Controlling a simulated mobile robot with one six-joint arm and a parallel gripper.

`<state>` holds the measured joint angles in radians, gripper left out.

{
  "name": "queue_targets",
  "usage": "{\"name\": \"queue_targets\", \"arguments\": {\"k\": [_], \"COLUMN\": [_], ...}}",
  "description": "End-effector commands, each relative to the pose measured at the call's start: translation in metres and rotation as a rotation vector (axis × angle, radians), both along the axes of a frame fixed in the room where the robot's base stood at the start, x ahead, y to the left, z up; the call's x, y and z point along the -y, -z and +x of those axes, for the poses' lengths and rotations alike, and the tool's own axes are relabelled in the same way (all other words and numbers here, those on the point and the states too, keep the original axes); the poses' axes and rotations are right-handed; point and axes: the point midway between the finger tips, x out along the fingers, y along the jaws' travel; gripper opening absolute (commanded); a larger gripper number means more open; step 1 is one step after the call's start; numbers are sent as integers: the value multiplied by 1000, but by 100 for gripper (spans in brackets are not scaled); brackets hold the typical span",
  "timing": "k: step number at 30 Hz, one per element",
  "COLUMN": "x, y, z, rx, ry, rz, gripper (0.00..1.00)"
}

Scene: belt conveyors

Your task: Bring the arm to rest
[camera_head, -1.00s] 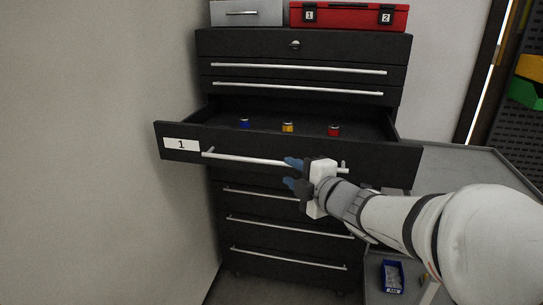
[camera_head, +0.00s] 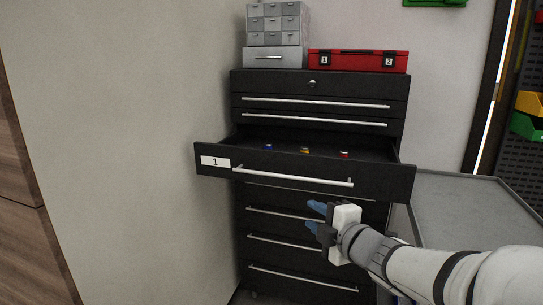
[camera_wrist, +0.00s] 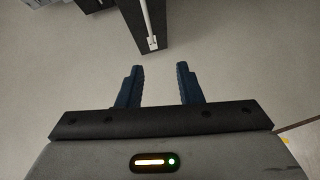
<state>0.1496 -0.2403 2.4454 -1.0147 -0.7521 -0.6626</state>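My gripper (camera_head: 316,218) is in front of the black tool cabinet, below the open drawer (camera_head: 385,184) labelled 1. It touches nothing that I can see. In the wrist view my gripper (camera_wrist: 158,86) shows two blue fingers set apart with nothing between them. The drawer stands pulled out, with a long silver handle (camera_head: 292,178) on its front. The drawer holds a blue item (camera_head: 268,147), a yellow item (camera_head: 305,150) and a red item (camera_head: 344,154).
A red case (camera_head: 357,61) and a grey small-drawer unit (camera_head: 277,57) stand on the cabinet. A grey table (camera_head: 470,205) is at the right, near my arm. A plain wall is at the left. Green and yellow bins (camera_head: 530,103) are at the far right.

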Motion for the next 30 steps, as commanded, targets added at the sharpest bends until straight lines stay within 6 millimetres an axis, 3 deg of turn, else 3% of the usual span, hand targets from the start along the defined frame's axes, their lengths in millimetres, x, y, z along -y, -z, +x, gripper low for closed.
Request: {"name": "queue_targets", "arguments": {"k": [11, 17, 20, 24, 30], "x": [38, 65, 80, 94, 80], "y": [-8, -6, -3, 8, 21], "z": [3, -9, -25, -66, -139], "rx": [-174, -326, -444, -670, -1015], "ry": [280, 498, 649, 906, 1209], "rz": [134, 262, 363, 542, 769], "gripper": [33, 33, 33, 33, 33]}}
